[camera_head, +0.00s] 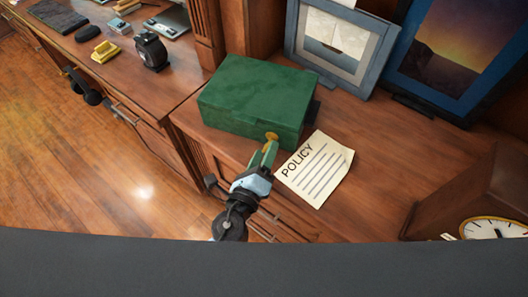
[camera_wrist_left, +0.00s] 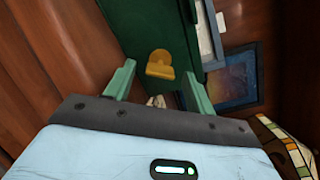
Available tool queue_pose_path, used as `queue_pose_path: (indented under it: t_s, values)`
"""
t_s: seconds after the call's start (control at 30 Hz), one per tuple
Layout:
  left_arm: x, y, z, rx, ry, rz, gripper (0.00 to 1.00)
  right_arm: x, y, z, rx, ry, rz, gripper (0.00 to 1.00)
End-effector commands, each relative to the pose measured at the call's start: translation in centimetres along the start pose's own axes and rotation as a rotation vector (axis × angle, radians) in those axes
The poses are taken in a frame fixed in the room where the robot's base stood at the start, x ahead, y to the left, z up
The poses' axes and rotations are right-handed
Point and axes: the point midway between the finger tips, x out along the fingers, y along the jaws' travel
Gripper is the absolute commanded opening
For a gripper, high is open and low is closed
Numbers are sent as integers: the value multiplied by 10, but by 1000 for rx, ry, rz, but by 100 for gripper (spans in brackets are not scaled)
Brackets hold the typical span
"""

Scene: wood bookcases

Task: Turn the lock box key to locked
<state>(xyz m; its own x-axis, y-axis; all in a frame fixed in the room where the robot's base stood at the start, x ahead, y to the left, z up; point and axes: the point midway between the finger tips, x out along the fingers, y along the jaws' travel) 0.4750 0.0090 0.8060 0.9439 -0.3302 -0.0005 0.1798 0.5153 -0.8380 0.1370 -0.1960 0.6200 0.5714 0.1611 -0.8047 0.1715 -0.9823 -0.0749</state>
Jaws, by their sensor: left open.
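The green lock box (camera_head: 255,95) stands on the wooden cabinet top in the head view, and part of its green front shows in the left wrist view (camera_wrist_left: 135,25). A yellow key (camera_head: 271,136) sticks out of the box's front face. In the left wrist view the key (camera_wrist_left: 160,66) lies between and beyond the two green fingertips. My left gripper (camera_head: 266,152) is open in front of the key, its fingers (camera_wrist_left: 158,85) apart with a gap on both sides of the key. I cannot tell whether they touch it. My right gripper is not in view.
A paper marked POLICY (camera_head: 315,168) lies right of my left gripper. Framed pictures (camera_head: 342,40) stand behind the box. A clock (camera_head: 492,228) is at the lower right. A desk with a black device (camera_head: 151,52) and a yellow item (camera_head: 105,51) is at the left.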

Motion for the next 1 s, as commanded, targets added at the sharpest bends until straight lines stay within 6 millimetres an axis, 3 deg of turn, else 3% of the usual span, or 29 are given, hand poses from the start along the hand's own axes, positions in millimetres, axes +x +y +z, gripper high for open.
queue_pose_path:
  t_s: [0.33,0.67,1.0]
  values:
    - [4,0,0,-1,0,-1,53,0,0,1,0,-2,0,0]
    - [4,0,0,-1,0,-1,10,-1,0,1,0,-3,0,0]
    - [4,0,0,51,1,-1,10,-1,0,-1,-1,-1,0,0]
